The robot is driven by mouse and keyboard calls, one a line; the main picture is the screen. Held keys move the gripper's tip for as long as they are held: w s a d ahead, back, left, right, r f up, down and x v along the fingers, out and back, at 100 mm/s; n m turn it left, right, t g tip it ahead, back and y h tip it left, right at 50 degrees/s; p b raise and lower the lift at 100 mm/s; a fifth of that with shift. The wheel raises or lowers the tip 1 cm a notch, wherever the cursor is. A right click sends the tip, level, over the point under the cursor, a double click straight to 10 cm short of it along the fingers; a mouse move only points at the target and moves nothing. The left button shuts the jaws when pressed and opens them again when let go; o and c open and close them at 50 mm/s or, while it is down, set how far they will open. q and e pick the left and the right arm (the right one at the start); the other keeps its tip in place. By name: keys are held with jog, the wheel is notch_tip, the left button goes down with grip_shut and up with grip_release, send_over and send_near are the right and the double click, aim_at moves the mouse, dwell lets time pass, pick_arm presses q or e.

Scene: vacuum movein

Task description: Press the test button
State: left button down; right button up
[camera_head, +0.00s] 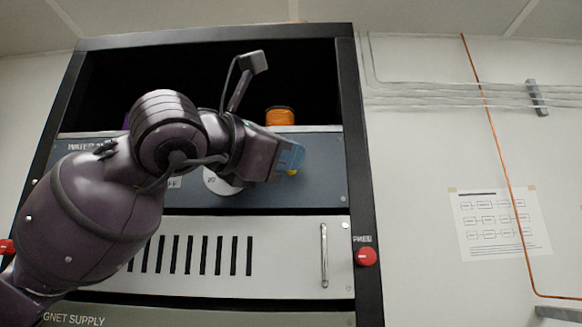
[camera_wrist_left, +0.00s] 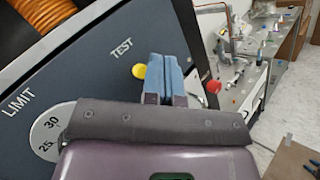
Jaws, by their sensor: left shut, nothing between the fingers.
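The test button is a small yellow knob (camera_wrist_left: 139,71) beside the word TEST on a dark blue-grey panel (camera_wrist_left: 95,75) in the left wrist view. In the head view a bit of its yellow (camera_head: 292,172) shows just below my fingertips. My left gripper (camera_head: 290,158) has blue fingers, closed together with nothing between them, in front of the panel's right part. In the wrist view the fingers (camera_wrist_left: 165,68) appear just right of the yellow button. Whether they touch it cannot be told. My right gripper is not in view.
A round dial (camera_head: 220,181) is partly hidden by my left arm. A red button (camera_head: 367,257) sits on the rack's right post. An orange coil (camera_head: 280,117) lies above the panel. A vented panel with a handle (camera_head: 324,255) is below. A cluttered bench (camera_wrist_left: 250,60) stands beyond.

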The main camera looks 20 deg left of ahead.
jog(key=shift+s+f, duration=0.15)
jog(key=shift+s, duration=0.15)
